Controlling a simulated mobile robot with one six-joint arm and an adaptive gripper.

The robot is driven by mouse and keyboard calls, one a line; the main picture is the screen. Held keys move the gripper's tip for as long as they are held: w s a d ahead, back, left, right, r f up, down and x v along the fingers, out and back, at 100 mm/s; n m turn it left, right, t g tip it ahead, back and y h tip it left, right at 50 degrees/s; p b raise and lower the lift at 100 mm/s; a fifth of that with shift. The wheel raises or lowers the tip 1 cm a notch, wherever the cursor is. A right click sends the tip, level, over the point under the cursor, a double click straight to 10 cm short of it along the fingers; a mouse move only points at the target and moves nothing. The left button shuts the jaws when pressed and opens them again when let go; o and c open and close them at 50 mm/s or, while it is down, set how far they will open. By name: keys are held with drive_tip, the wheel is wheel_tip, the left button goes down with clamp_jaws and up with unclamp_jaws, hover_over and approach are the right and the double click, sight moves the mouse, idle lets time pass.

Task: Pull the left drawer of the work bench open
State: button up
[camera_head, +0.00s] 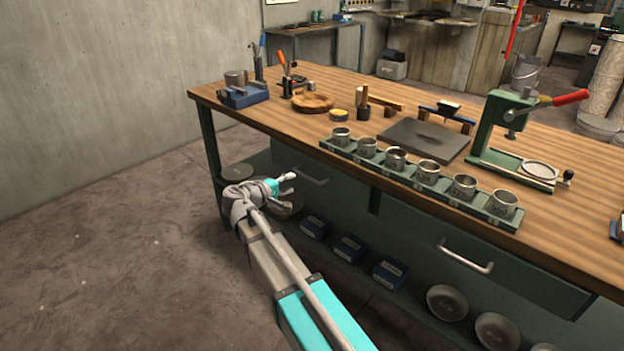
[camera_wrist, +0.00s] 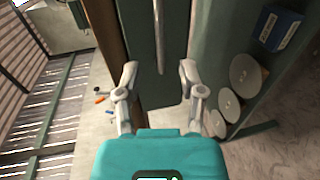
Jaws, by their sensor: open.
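The left drawer (camera_head: 345,188) of the work bench is dark green and appears shut, under the left part of the wooden top. Its metal bar handle (camera_head: 310,177) is partly seen just right of my gripper (camera_head: 289,190). In the wrist view the handle (camera_wrist: 158,38) runs up the picture over the green drawer front (camera_wrist: 138,40). My gripper (camera_wrist: 159,72) is open, one finger to each side of the handle's near end in the picture. I cannot tell whether the fingers touch the bar or how deep they reach.
The right drawer has its own handle (camera_head: 466,257). Blue boxes (camera_head: 350,247) and grey discs (camera_head: 447,302) lie on the lower shelf. A green rack of metal cups (camera_head: 428,170) and a lever press (camera_head: 505,135) stand on the bench top (camera_head: 240,105). The floor at left is clear.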

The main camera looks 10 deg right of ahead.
sight(306, 177)
drive_tip(key=b+x, duration=0.1)
drive_tip(key=x, duration=0.7)
drive_tip(key=shift+w+d, duration=0.1)
drive_tip(key=shift+d, duration=0.05)
clamp_jaws()
